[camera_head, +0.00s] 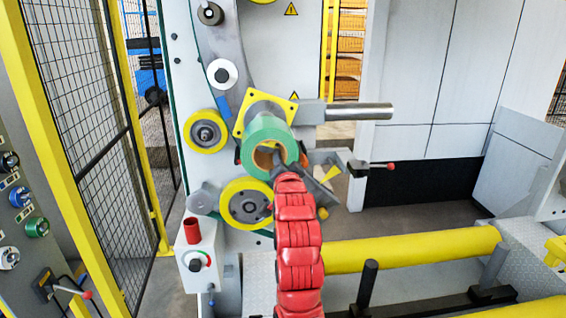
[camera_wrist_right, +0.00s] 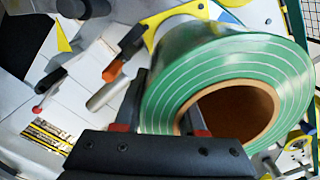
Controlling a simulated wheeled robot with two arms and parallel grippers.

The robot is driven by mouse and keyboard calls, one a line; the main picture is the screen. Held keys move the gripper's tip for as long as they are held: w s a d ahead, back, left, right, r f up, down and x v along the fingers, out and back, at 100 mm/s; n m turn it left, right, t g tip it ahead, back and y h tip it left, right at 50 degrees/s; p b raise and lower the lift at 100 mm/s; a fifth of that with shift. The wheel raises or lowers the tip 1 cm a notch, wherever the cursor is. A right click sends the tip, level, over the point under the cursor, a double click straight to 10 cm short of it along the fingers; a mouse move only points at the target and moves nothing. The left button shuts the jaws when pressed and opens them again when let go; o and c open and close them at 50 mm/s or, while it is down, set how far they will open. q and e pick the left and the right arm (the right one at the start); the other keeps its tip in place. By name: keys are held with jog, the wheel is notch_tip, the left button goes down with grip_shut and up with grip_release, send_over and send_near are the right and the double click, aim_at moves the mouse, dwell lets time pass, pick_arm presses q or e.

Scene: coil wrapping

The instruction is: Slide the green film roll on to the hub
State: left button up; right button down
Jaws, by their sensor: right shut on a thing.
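The green film roll (camera_head: 264,128) has a brown cardboard core and hangs in front of the machine's grey panel. My right gripper (camera_head: 279,163) is at the roll's lower right edge, at the end of my red-covered arm. In the right wrist view, the gripper (camera_wrist_right: 162,116) is shut on the wall of the green film roll (camera_wrist_right: 222,68), one finger inside the core and one outside. The grey hub (camera_head: 270,104) with its square yellow plate (camera_head: 290,102) is directly behind the roll. How far the roll overlaps the hub is hidden. My left gripper is not in view.
A bare metal bar (camera_head: 358,111) sticks out to the right of the hub. Yellow rollers (camera_head: 207,131) sit left of and below the roll. A long yellow roller (camera_head: 410,250) crosses below.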

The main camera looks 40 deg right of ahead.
jog(key=shift+r, duration=0.1)
jog(key=shift+b+x, duration=0.85)
jog(key=shift+x, duration=0.9)
dwell(0.3)
jog(key=b+x, duration=0.2)
jog(key=x, duration=0.4)
jog(key=shift+w, duration=0.25)
dwell(2.2)
jog(key=shift+s+a, duration=0.1)
jog(key=shift+s, duration=0.15)
jog(key=shift+b+v, duration=1.45)
jog(key=shift+v, duration=3.05)
